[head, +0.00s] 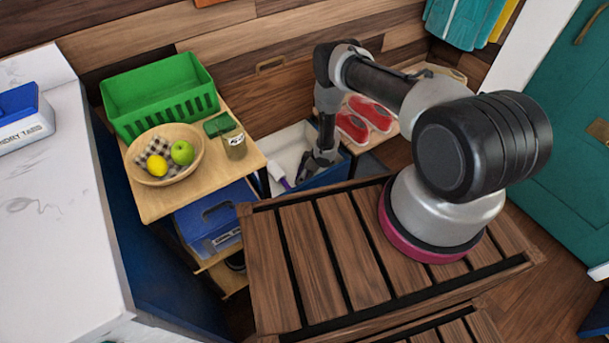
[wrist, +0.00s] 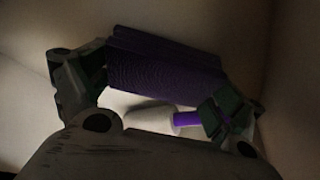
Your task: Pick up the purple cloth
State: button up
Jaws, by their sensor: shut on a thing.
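The purple cloth (wrist: 165,65) shows in the wrist view as a folded, ribbed dark purple bundle. It lies between the two fingers of my gripper (wrist: 165,95), which is shut on it. In the head view my gripper (head: 308,176) reaches down into a blue-sided bin (head: 333,174) with a pale inside. The cloth cannot be made out in the head view. A white item with a purple part (head: 279,178) lies in the bin beside my gripper. It also shows below the cloth in the wrist view (wrist: 150,117).
Left of the bin, a wooden shelf holds a green crate (head: 160,95), a fruit bowl (head: 165,160) and a jar (head: 234,145). A blue case (head: 210,220) sits lower. Red shoes (head: 365,120) lie right of the bin. Pale walls enclose my gripper closely.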

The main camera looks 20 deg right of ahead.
notch_tip(320, 180, up, 10)
jog(key=shift+r, duration=0.1)
jog(key=w+d+r+m+t+h, duration=0.1)
jog(key=w+d+r+m, duration=0.15)
jog(key=r, duration=1.05)
jog(key=w+d+r+m+t, duration=0.1)
jog(key=w+r+m, duration=0.15)
jog(key=r, duration=1.05)
jog(key=s+d+r+m+h, duration=0.1)
jog(key=s+r+m, duration=0.1)
jog(key=r, duration=0.5)
jog(key=s+d+r+m+h, duration=0.1)
jog(key=s+d+r+m, duration=0.1)
jog(key=r, duration=0.4)
jog(key=s+d+r+m+h, duration=0.1)
jog(key=s+r+m, duration=0.1)
jog(key=r, duration=0.5)
jog(key=shift+s+d+r+m, duration=0.25)
jog(key=shift+d+r+m, duration=0.1)
jog(key=shift+m, duration=0.45)
jog(key=shift+f, duration=0.1)
